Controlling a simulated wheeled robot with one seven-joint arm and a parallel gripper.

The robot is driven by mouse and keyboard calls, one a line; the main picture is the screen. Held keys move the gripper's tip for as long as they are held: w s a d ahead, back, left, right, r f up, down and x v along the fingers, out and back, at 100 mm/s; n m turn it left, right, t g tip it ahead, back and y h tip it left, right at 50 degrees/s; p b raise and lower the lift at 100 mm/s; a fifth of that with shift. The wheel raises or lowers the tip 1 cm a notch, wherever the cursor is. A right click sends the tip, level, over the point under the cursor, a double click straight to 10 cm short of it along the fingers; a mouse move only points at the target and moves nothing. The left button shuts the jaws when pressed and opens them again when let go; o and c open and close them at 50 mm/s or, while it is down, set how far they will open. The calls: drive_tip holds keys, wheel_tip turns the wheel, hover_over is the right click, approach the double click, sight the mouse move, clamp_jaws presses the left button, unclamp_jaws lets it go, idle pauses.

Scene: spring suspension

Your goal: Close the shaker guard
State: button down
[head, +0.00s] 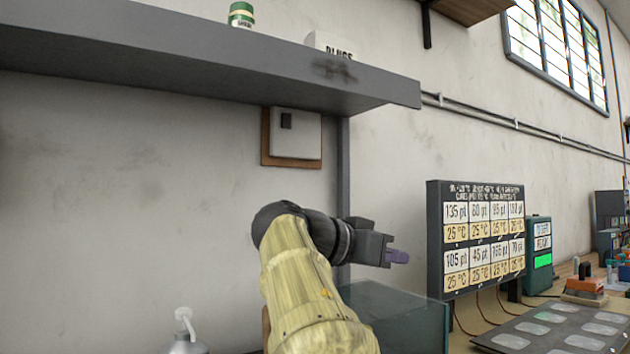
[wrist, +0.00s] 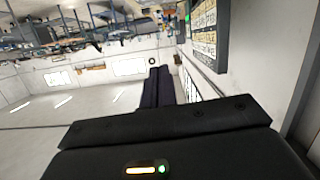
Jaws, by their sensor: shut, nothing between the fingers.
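A greenish see-through box (head: 415,322), which looks like the shaker guard, stands at the bottom middle of the head view. My arm hides its left part and the picture edge cuts off its bottom, so I cannot tell how far open it is. My gripper (head: 397,257) is above the box in the picture, pointing right, apart from it and empty. In the wrist view its dark fingers (wrist: 158,87) are together. The guard cannot be made out in the wrist view.
A grey shelf (head: 200,60) overhangs above my arm, with a green-capped jar (head: 241,15) and a white box (head: 330,43). A display board (head: 482,240) stands right of my gripper. A dark tray with pale patches (head: 555,330) lies at lower right. A white pump bottle (head: 185,335) is at lower left.

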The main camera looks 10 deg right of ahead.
wheel_tip(320, 180, down, 17)
drive_tip(key=s+m+t+b, duration=0.1)
drive_tip(key=m+b, duration=0.4)
drive_tip(key=b, duration=1.8)
drive_tip(key=shift+s+d+t+y+b, duration=0.3)
drive_tip(key=shift+s+d+t, duration=0.15)
drive_tip(key=shift+s, duration=0.1)
drive_tip(key=s+a+r+p, duration=0.2)
drive_tip(key=s+a+r, duration=0.3)
drive_tip(key=s+a, duration=0.2)
drive_tip(key=shift+a+r+p, duration=0.25)
drive_tip(key=shift+p, duration=0.1)
drive_tip(key=shift+w, duration=0.15)
